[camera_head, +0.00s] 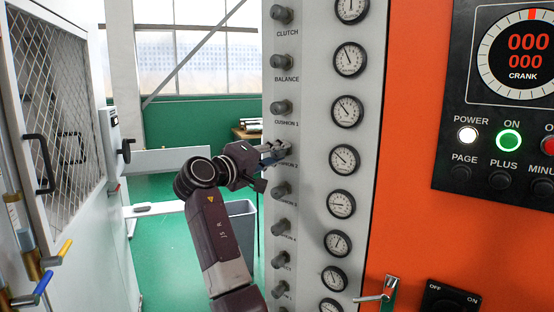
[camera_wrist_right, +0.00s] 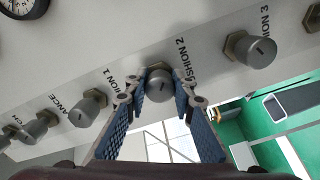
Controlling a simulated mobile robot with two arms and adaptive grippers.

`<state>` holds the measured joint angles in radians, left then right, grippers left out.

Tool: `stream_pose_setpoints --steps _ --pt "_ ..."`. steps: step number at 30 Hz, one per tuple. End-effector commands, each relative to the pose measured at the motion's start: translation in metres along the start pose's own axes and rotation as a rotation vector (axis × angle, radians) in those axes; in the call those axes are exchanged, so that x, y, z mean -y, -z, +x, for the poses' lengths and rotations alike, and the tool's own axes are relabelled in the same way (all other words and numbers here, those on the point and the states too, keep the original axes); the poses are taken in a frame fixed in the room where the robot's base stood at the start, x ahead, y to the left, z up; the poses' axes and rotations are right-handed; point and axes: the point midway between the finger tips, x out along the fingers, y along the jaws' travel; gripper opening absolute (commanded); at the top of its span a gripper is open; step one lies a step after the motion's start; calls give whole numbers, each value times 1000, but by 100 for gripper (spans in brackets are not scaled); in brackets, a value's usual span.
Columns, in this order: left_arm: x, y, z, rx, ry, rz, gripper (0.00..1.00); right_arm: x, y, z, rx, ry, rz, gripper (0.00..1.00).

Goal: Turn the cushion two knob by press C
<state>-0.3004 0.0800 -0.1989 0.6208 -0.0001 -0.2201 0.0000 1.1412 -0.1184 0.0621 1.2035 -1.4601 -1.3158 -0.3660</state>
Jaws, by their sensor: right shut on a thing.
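The cushion 2 knob (camera_wrist_right: 160,86) is a grey round knob on the light panel, in the right wrist view. My right gripper (camera_wrist_right: 159,92) has its two blue-padded fingers on either side of it, shut on it. In the head view my right gripper (camera_head: 268,157) reaches the knob column from the left and hides most of this knob; the label "2" shows just below. The gauge (camera_head: 345,158) to the right of the knob has a white face and a dark rim. My left gripper is not in view.
The cushion 1 knob (camera_head: 282,107) is above and the cushion 3 knob (camera_head: 281,182) below, both close to my gripper. An orange panel with a black control box (camera_head: 500,190) stands at right. A grey cabinet with a mesh door (camera_head: 45,90) is at left.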

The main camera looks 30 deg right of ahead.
Motion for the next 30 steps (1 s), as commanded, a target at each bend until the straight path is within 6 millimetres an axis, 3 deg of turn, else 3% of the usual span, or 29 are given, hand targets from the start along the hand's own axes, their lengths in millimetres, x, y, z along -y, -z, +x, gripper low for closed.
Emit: stream_pose_setpoints --steps 9,23,24,28,30 --pt "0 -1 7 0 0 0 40 -5 2 1 -5 -9 97 0" --pt "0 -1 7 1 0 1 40 -6 2 1 -5 -9 109 0" --pt "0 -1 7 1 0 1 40 -6 2 1 -5 -10 109 25" --pt "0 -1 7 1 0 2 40 -5 1 1 -4 -8 108 40" --pt "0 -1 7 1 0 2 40 -4 1 1 -3 -6 107 41"
